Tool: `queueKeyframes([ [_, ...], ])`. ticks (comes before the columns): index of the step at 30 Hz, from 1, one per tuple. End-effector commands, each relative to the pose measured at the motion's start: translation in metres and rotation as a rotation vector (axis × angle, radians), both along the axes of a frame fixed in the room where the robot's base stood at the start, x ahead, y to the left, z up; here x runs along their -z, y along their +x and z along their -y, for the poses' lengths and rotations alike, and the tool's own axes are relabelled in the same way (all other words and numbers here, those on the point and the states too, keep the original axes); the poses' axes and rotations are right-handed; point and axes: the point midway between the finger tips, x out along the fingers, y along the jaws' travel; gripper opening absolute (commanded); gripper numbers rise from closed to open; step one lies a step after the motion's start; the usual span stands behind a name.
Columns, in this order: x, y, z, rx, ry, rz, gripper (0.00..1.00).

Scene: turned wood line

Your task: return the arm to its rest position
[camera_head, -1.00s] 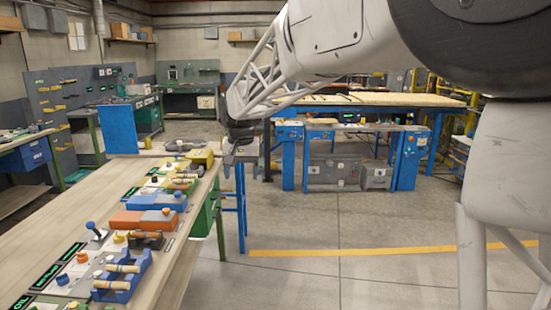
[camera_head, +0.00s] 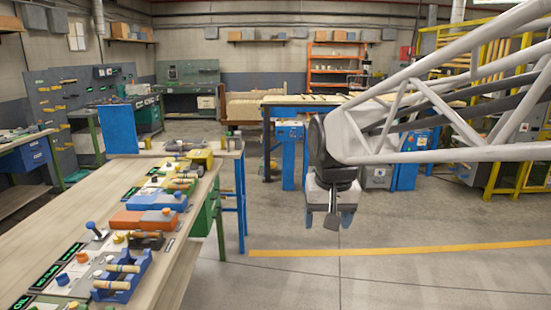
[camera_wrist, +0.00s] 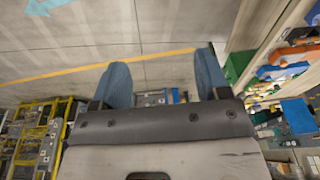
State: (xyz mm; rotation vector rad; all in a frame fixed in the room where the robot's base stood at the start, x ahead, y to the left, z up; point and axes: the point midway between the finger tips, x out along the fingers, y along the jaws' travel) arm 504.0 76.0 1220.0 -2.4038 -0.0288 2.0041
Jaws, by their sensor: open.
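My gripper (camera_head: 330,217) hangs at the end of my white lattice arm, right of the long wooden workbench (camera_head: 60,212), over open floor. Its fingers point down.
The bench holds blue cradles with turned wood pieces (camera_head: 122,278), an orange box (camera_head: 145,220) and several small fixtures. A blue-legged table (camera_head: 290,150) and yellow racking (camera_head: 520,120) stand behind. The grey floor (camera_head: 400,285) right of the bench is clear.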

Motion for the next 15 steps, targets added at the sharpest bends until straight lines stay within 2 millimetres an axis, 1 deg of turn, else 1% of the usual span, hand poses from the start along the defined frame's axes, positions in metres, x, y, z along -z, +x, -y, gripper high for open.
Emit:
queueKeyframes([
  [1,0.003,-0.014,0.008,0.004,-0.001,0.005,0.69],
  [6,0.016,-0.056,0.03,0.011,-0.006,0.016,0.69],
  [15,0.048,-0.129,0.061,0.022,-0.016,0.037,0.69],
])
